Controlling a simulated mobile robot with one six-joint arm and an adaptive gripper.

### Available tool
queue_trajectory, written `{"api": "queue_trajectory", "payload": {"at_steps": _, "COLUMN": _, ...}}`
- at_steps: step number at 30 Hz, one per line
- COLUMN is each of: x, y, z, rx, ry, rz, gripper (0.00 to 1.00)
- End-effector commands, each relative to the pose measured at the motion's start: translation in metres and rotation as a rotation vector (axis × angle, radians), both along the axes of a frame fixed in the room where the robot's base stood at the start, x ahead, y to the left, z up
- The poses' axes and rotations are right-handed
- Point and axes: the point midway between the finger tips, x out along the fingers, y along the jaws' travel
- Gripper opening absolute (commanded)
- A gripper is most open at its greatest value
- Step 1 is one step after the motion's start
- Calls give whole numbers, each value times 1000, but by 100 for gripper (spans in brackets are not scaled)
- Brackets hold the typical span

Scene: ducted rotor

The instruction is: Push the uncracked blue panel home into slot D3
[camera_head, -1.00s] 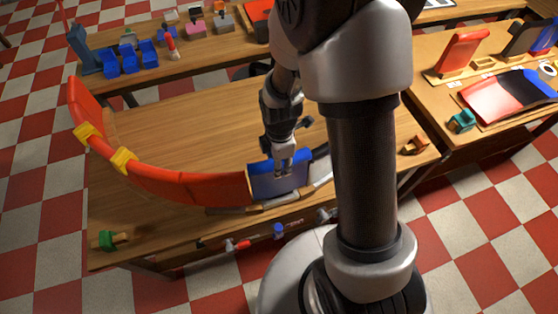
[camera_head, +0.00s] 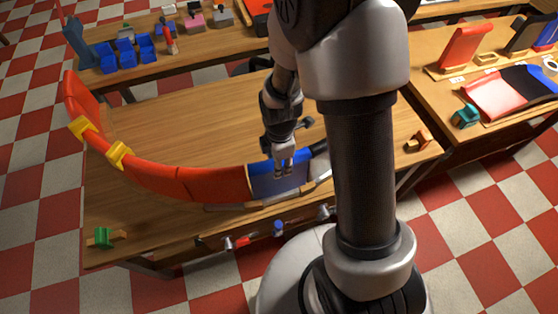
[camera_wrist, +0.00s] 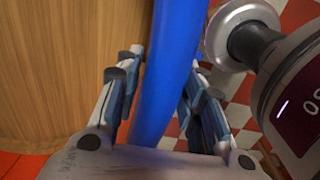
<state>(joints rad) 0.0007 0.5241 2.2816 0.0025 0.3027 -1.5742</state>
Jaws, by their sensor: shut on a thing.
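The blue panel (camera_head: 279,179) stands upright at the right end of the curved row of red panels (camera_head: 175,180), its left edge in line with the last red one. I see no crack on its visible face. My gripper (camera_head: 284,172) is at the panel's top edge. In the wrist view, my gripper (camera_wrist: 165,105) has its fingers on both sides of the blue panel (camera_wrist: 172,70) and is shut on it. The slot under the panel is hidden. A pale grey base strip (camera_head: 290,197) shows along the panel's foot.
Yellow clips (camera_head: 119,155) sit on the row's left part. A green clamp (camera_head: 103,238) lies at the table's front left. Tools hang at the front edge.

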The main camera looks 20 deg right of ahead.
Motion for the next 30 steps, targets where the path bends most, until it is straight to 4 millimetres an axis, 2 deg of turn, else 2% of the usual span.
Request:
{"api": "queue_trajectory", "payload": {"at_steps": 5, "x": 0, "y": 0, "z": -2, "rx": 0, "ry": -1, "rz": 0, "gripper": 9}}
{"api": "queue_trajectory", "payload": {"at_steps": 6, "x": 0, "y": 0, "z": -2, "rx": 0, "ry": -1, "rz": 0, "gripper": 37}}
{"api": "queue_trajectory", "payload": {"at_steps": 16, "x": 0, "y": 0, "z": -2, "rx": 0, "ry": -1, "rz": 0, "gripper": 59}}
{"api": "queue_trajectory", "payload": {"at_steps": 26, "x": 0, "y": 0, "z": -1, "rx": 0, "ry": 0, "rz": 0, "gripper": 59}}
{"api": "queue_trajectory", "payload": {"at_steps": 30, "x": 1, "y": 0, "z": 11, "rx": 0, "ry": -3, "rz": 0, "gripper": 59}}
